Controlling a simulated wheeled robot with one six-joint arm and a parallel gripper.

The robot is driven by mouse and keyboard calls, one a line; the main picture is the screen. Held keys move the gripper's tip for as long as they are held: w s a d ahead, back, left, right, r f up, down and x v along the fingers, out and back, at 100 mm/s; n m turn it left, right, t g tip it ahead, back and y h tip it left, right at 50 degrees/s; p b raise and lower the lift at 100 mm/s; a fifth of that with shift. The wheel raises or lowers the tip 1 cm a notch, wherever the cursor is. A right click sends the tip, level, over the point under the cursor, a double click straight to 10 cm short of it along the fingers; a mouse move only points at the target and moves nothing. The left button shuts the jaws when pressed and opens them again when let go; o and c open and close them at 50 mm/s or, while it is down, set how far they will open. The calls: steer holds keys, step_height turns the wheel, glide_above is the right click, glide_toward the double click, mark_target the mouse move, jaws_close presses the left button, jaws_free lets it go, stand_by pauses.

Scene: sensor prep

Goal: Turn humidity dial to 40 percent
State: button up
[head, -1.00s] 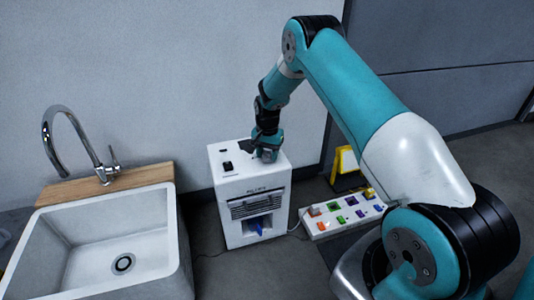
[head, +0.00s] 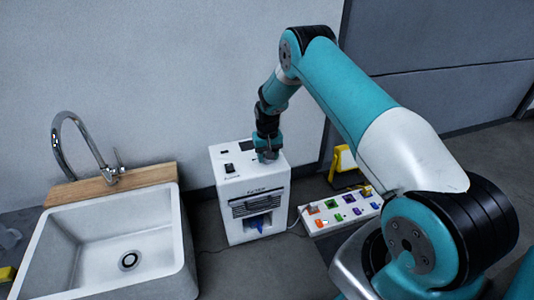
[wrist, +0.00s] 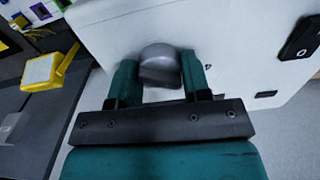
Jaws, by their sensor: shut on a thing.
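The white humidifier box (head: 226,190) stands on the floor between the sink and the power strip. The humidity dial (wrist: 160,65) is a grey round knob on its top face, seen close in the wrist view. My gripper (wrist: 160,80) points down onto the top of the box, with one teal finger on each side of the dial, shut on it. In the head view my gripper (head: 267,154) hides the dial. I cannot read any percent marking; one small dark mark (wrist: 208,66) shows beside the dial.
A black switch (head: 230,168) sits on the box top, left of my gripper. A white sink (head: 60,225) with a chrome tap (head: 58,140) is at left. A strip with several coloured sockets (head: 318,225) and a yellow lamp (head: 343,160) are at right. A cord runs across the floor.

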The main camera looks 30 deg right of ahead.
steer(key=shift+n, duration=0.4)
steer(key=o, duration=0.9)
steer(key=shift+r, duration=0.1)
step_height(320, 180, up, 17)
steer(key=p, duration=0.4)
steer(key=shift+r+p, duration=0.15)
steer(key=shift+p, duration=0.2)
